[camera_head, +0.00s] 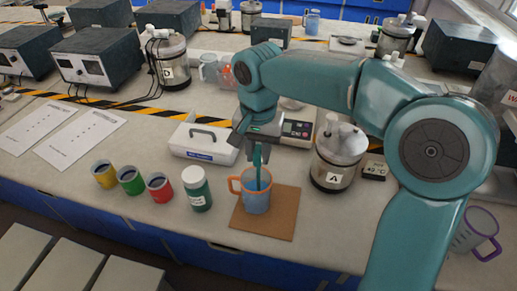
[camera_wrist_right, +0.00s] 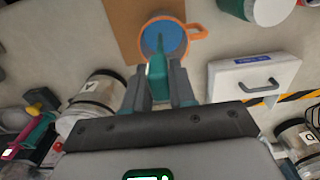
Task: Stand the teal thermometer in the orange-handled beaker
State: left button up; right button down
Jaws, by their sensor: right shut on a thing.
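The orange-handled beaker (camera_head: 256,203) is blue-grey with an orange rim and stands upright on a brown square mat (camera_head: 278,217). In the right wrist view the beaker (camera_wrist_right: 176,46) is at the top, with its handle to the right. My right gripper (camera_head: 257,150) is above the beaker, pointing down, shut on the teal thermometer (camera_wrist_right: 157,78). The thermometer (camera_head: 258,172) is roughly upright, and its lower end shows within the beaker's mouth. Whether its tip touches the bottom is hidden. My left gripper is not in view.
A green bottle (camera_head: 196,190) and yellow, green and red pots (camera_head: 160,188) stand left of the mat. A white handled case (camera_head: 204,143) and a scale (camera_head: 299,130) are behind. Jar A (camera_head: 337,163) is to the right.

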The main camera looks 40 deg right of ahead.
jog(key=c, duration=0.8)
grip_release()
jog(key=shift+c, duration=0.2)
notch_tip(320, 180, up, 16)
jog(key=p, duration=0.3)
jog(key=shift+r+p, duration=0.15)
jog(key=shift+p, duration=0.25)
